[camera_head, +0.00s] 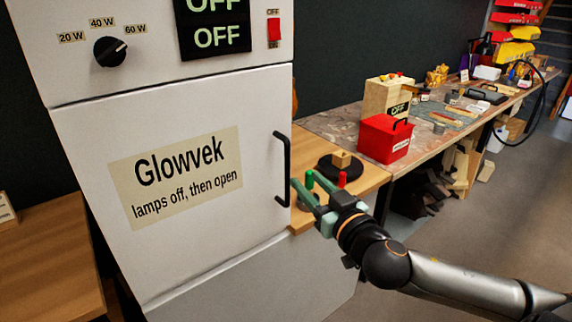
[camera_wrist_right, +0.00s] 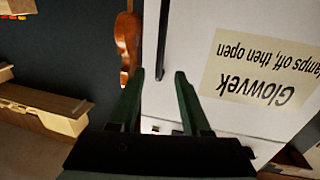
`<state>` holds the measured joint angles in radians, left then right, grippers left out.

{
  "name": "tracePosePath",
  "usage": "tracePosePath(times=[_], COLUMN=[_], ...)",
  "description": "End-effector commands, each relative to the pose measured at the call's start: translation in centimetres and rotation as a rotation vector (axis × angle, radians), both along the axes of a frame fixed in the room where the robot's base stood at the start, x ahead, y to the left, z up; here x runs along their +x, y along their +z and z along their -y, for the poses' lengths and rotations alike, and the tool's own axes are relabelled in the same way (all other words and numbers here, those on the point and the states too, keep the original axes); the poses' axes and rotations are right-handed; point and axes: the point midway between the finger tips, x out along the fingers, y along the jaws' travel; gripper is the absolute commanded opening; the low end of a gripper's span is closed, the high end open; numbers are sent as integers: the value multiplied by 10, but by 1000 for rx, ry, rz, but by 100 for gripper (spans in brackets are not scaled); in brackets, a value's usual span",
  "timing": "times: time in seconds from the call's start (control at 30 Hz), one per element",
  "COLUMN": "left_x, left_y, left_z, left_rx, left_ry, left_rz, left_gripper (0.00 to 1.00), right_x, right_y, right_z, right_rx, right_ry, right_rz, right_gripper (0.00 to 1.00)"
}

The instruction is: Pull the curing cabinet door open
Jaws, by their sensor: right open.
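The white curing cabinet door (camera_head: 90,145) appears shut, with its "Glowvek, lamps off, then open" label (camera_head: 178,178). A black vertical bar handle (camera_head: 283,170) is near the door's right edge. My right gripper (camera_head: 303,180) is open and empty, just right of the handle's lower part. In the right wrist view the dark handle bar (camera_wrist_right: 163,40) lines up with the gap between my open fingertips (camera_wrist_right: 160,76). I cannot tell whether they touch it. The label is upside down there. My left gripper is not in view.
Above the door are a wattage knob (camera_head: 110,51), a display reading OFF (camera_head: 215,25) and a red switch (camera_head: 274,30). A bench (camera_head: 330,122) with a red box (camera_head: 384,138) stands to the right. A violin (camera_wrist_right: 127,45) hangs beside the cabinet. Floor is clear at right.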

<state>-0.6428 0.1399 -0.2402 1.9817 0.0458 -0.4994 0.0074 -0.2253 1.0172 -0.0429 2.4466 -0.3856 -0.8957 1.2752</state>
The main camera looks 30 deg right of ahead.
Motion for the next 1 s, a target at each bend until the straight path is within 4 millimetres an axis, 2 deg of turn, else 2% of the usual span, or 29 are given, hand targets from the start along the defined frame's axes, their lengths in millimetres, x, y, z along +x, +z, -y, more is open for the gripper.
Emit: tracePosePath(times=[0.7,1.0], left_x=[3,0], left_y=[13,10], left_z=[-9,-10], left_rx=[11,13], left_ry=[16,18], left_rz=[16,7], left_gripper=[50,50], right_x=[85,98], right_y=[1,-1], right_z=[10,11], right_rx=[1,0], right_ry=[0,1], right_rz=[0,-2], right_gripper=[47,47])
